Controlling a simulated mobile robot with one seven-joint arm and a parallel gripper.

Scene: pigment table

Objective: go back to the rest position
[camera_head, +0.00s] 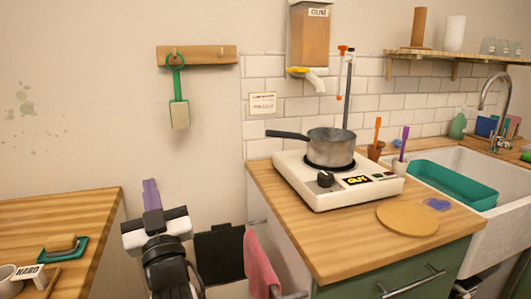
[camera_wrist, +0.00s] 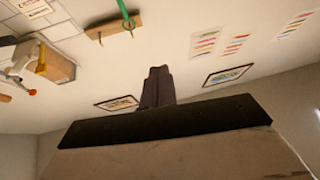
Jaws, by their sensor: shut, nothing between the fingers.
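My gripper (camera_head: 151,194) shows in the head view at the lower left, pointing up, in the gap between the left wooden table and the hob counter. Its purple-grey fingers are shut together with nothing between them. In the wrist view the shut fingers (camera_wrist: 157,86) stand up at the middle, in front of the wall. The gripper is clear of the furniture as far as I can see.
A hot plate (camera_head: 330,182) with a saucepan (camera_head: 331,148) stands on the right counter. A green-handled tool (camera_head: 179,112) hangs from a wall rack (camera_head: 210,55). A pink towel (camera_head: 261,265) hangs near my arm. The left table (camera_head: 75,215) holds a sponge and mug.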

